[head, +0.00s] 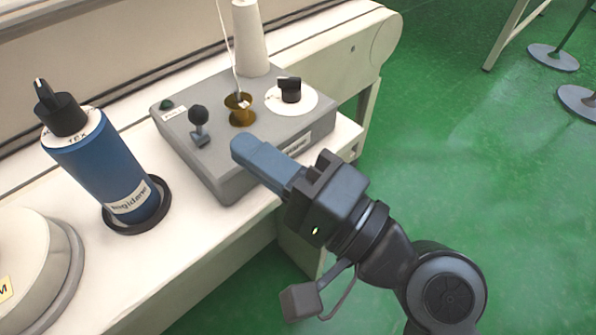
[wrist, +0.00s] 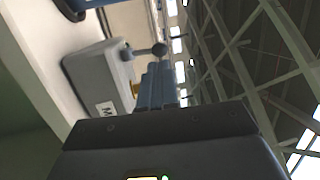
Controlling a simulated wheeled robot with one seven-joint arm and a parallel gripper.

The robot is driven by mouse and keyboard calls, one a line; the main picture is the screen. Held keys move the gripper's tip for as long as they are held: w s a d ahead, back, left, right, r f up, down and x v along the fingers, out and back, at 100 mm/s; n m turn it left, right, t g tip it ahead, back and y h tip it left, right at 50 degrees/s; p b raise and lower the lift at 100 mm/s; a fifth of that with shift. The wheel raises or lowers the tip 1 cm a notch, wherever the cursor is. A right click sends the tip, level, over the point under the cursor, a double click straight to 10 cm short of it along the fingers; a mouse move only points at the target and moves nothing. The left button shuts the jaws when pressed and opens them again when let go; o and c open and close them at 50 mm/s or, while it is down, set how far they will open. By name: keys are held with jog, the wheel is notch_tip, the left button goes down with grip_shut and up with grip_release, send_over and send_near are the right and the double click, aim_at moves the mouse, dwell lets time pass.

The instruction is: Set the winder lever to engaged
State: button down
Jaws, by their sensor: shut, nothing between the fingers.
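The winder lever (head: 199,118) is a short stick with a dark ball knob, standing on the left part of the grey winder box (head: 222,172). In the wrist view the lever's ball knob (wrist: 159,49) shows just beyond the fingertips. My gripper (head: 240,146) is shut and empty, its blue-grey fingers pointing left above the front of the box. The fingertips are to the right and nearer than the lever, and appear apart from it. I cannot read a marking that tells the lever's setting.
On the box are a brass cup (head: 238,112) with a thread, a black knob on a white dial (head: 291,92) and a green button (head: 166,104). A white cone (head: 250,40) stands behind. A blue bottle (head: 112,178) stands left. Green floor (head: 470,170) is open at right.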

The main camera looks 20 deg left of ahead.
aim_at(204, 116)
jog(key=shift+x, duration=2.1)
jog(key=shift+r+p, duration=0.15)
jog(key=shift+p, duration=0.45)
